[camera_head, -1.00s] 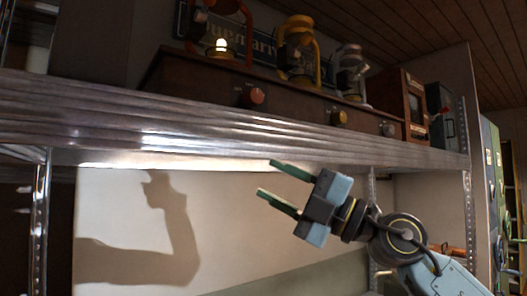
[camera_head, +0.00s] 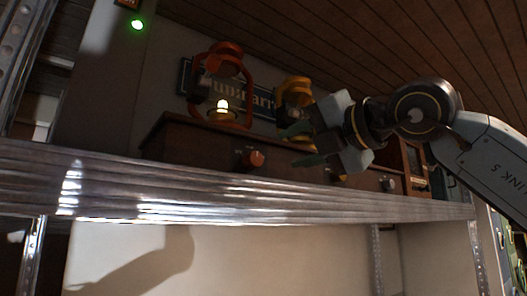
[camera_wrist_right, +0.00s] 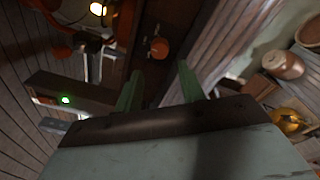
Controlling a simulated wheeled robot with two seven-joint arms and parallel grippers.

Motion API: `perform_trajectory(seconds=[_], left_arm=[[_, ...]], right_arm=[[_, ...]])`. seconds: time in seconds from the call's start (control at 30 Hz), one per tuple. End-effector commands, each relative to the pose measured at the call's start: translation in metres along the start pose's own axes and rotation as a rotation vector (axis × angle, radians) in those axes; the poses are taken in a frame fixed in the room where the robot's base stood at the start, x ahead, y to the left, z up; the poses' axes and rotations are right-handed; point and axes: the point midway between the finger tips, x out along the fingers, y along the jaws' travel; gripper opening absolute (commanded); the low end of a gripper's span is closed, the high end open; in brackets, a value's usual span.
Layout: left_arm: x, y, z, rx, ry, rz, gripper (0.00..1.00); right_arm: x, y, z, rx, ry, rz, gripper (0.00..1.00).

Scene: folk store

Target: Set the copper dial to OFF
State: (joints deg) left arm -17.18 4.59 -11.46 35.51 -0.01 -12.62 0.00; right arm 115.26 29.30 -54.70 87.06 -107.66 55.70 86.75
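The copper dial (camera_head: 255,158) is on the front of a dark wooden box (camera_head: 190,140) on the metal shelf, below a red lantern (camera_head: 226,62) whose bulb glows. The dial also shows in the right wrist view (camera_wrist_right: 158,47), ahead of the fingers. Its marking is too small to read. My right gripper (camera_head: 297,147) is open and empty, to the right of the copper dial and apart from it. It partly hides a yellow lantern (camera_head: 294,90) and a brass dial (camera_head: 337,178). My left gripper is not in view.
The metal shelf's front edge (camera_head: 230,205) runs below the box. Another dial (camera_head: 388,184) is farther right on the box. A sign (camera_head: 262,98) hangs behind the lanterns. A green light (camera_head: 137,24) shows at upper left. The space before the copper dial is clear.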

Motion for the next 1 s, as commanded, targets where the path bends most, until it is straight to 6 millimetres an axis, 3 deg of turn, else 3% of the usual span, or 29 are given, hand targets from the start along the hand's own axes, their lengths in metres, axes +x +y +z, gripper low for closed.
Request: perform_trajectory(seconds=[0.2,0.4,0.6,0.87,1.0], left_arm=[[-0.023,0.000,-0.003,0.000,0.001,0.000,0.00],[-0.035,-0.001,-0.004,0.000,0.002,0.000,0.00],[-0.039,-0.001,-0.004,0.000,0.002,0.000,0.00],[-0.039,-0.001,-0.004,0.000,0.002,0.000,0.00],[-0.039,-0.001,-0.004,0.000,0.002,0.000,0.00]], right_arm=[[0.048,0.003,0.001,0.001,0.003,-0.002,0.39],[0.078,0.003,0.001,0.000,0.002,0.001,0.39],[0.089,0.001,0.000,-0.001,0.001,0.001,0.39],[0.090,0.000,-0.001,-0.001,0.002,0.002,0.39],[0.090,0.000,0.000,0.000,0.001,0.001,0.21]])
